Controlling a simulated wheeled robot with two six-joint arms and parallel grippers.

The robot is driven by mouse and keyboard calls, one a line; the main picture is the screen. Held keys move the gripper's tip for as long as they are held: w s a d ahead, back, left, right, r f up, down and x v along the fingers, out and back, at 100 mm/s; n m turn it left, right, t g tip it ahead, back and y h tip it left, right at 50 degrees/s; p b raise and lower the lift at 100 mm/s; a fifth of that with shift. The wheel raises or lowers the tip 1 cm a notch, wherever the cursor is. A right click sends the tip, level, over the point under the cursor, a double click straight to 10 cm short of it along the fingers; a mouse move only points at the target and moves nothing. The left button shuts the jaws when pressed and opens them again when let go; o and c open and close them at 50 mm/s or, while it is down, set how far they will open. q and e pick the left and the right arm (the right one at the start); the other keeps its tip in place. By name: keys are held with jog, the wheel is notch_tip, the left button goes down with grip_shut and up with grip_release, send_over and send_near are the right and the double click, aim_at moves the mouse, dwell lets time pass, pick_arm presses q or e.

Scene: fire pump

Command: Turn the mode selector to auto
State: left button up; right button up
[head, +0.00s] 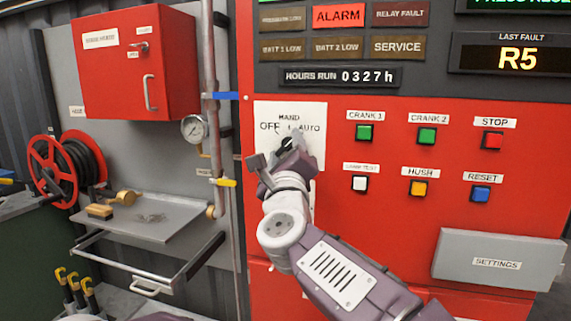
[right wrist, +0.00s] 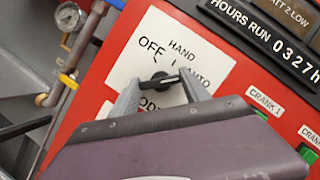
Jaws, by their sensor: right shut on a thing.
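The mode selector is a small black knob (right wrist: 160,80) with a pale mark, on a white plate (head: 262,112) lettered OFF, HAND and AUTO. In the right wrist view its bar lies nearly level in the picture, with the marked end on the AUTO side. In the head view the knob (head: 287,144) is partly hidden by my right gripper (head: 281,152). That gripper is shut on the knob, with one grey finger on each side of it in the right wrist view (right wrist: 160,92). Lettering below the knob is partly covered. My left gripper is not in view.
Right of the plate are CRANK 1 (head: 364,132), LAMP TEST (head: 360,184) and other push buttons. A settings box (head: 497,262) juts out at lower right. Left of the panel are a vertical pipe with a gauge (head: 194,128), a metal shelf (head: 150,218) and a red cabinet (head: 135,62).

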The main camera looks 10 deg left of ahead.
jog(key=shift+a+f+m+h+b, duration=0.1)
jog(key=shift+f+m+h+b, duration=0.25)
jog(key=shift+m+b, duration=0.25)
jog(key=o, duration=1.1)
jog(key=shift+o, duration=1.4)
jog(key=shift+r, duration=0.2)
jog(key=shift+s, duration=0.35)
jog(key=b+v, duration=0.2)
jog(key=v, duration=0.6)
jog(key=shift+f+b, duration=0.35)
jog(key=shift+b, duration=0.05)
